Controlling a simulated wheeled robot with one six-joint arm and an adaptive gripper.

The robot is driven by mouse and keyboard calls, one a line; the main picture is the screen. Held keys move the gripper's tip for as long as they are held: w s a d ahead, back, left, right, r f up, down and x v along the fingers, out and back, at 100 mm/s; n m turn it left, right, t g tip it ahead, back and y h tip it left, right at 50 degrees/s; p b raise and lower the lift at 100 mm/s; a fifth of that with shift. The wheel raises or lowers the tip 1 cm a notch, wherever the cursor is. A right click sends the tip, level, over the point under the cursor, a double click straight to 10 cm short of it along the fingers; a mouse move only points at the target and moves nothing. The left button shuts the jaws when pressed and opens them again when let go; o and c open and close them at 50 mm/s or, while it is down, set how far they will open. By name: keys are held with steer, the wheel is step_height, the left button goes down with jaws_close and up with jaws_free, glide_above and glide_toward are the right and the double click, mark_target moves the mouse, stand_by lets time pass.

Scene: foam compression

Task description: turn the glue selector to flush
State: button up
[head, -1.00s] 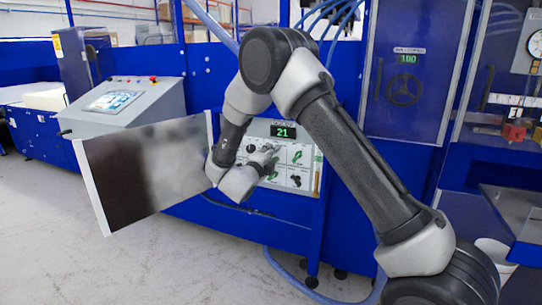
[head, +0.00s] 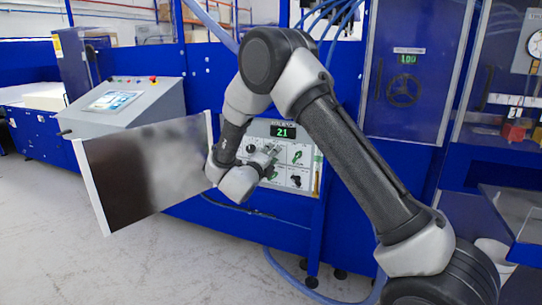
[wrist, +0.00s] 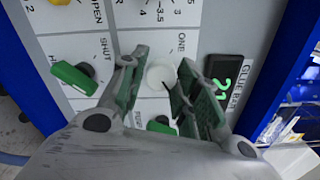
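The glue panel (head: 300,142) is a pale board with a green display reading 21; the display also shows in the wrist view (wrist: 228,85), beside the words GLUE BAR. My gripper (wrist: 163,68) is open in front of the panel, its green-padded fingers on either side of a pale round knob (wrist: 159,77). I cannot tell whether they touch it. A green handle (wrist: 74,77) sits left of the fingers, by the word SHUT. Another green handle (wrist: 161,127) is partly hidden between the fingers. No flush label is readable, and I cannot tell which control is the selector.
A large grey panel (head: 145,170) stands left of my wrist. A sloped console (head: 130,103) with a screen is behind it. A blue cabinet with a handwheel (head: 404,90) is at the right. A blue hose (head: 290,275) runs along the floor below.

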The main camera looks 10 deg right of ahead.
steer(key=shift+o, duration=1.2)
steer(key=shift+a, duration=0.1)
steer(key=v, duration=1.2)
